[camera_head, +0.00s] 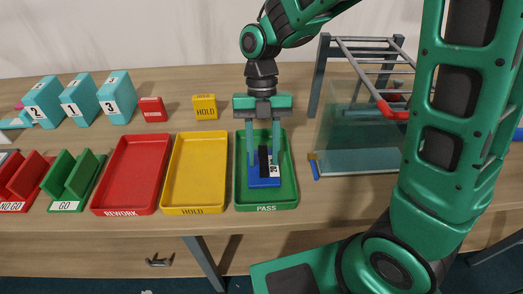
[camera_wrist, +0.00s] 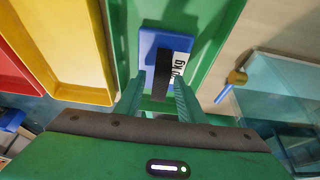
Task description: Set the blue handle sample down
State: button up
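The blue handle sample (camera_head: 264,182) is a blue block with a black upright handle and a white weight label. It lies in the green PASS tray (camera_head: 286,194) and appears to rest on its floor. The sample also shows in the wrist view (camera_wrist: 150,42), with its black handle (camera_wrist: 162,76) toward me. My gripper (camera_head: 264,160) points down over the sample, one finger on each side of the handle. In the wrist view my fingers (camera_wrist: 159,90) stand apart, with gaps to the handle. Exact contact under the block is hidden.
The yellow HOLD tray (camera_head: 196,172) and red REWORK tray (camera_head: 131,174) stand left of the green tray. A clear box (camera_head: 355,161) and a grey rack (camera_head: 372,48) stand to the right. Several teal numbered blocks (camera_head: 80,100) and small signs stand behind.

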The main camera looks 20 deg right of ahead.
jog(key=v, duration=1.2)
jog(key=shift+s+r, duration=0.15)
